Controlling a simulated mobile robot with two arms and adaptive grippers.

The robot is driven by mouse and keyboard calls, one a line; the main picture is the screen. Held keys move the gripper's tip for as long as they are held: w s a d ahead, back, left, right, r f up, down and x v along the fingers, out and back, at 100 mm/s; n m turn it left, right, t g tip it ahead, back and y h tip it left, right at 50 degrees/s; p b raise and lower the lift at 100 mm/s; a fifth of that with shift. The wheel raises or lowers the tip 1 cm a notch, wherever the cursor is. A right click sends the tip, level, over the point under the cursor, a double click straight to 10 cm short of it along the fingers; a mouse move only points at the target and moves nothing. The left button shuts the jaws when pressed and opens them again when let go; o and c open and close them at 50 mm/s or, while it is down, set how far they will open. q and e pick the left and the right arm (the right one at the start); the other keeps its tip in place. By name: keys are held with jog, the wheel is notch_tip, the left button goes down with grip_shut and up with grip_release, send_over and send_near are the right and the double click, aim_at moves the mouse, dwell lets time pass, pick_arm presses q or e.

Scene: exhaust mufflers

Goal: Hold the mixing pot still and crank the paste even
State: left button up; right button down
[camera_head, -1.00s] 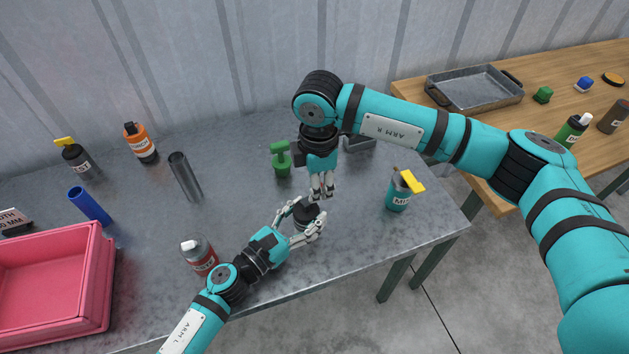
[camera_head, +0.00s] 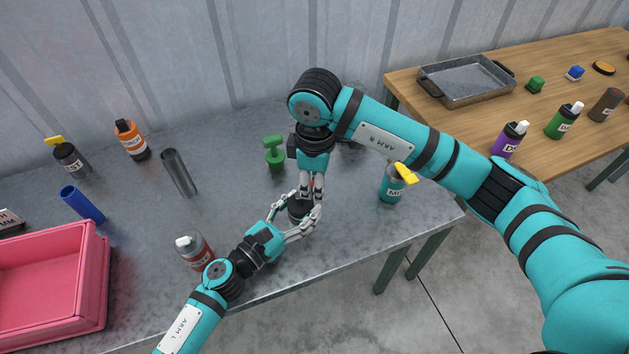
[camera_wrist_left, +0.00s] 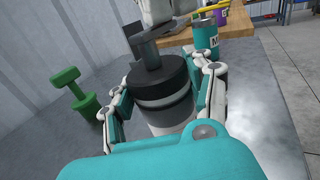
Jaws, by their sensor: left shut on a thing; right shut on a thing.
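The mixing pot (camera_head: 299,208) is a short dark cylinder standing upright on the grey metal table. In the left wrist view the pot (camera_wrist_left: 165,100) shows a black lid, a pale band, and a dark crank (camera_wrist_left: 150,45) rising from its top. My left gripper (camera_head: 303,205) is shut around the pot's sides, one finger on each side in the wrist view. My right gripper (camera_head: 311,195) points down from above and is shut at the crank on top. Its fingertips partly hide the crank, and the paste inside is not visible.
A green tool (camera_head: 274,152) stands behind the pot. A teal can (camera_head: 391,184) with a yellow top is to the right, a red bottle (camera_head: 194,250) beside my left arm. A pink bin (camera_head: 98,285) is at left. The table's front edge is close.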

jog(key=shift+a, duration=0.1)
jog(key=c, duration=1.1)
grip_release()
jog(key=shift+c, duration=0.2)
jog(key=shift+w, duration=0.1)
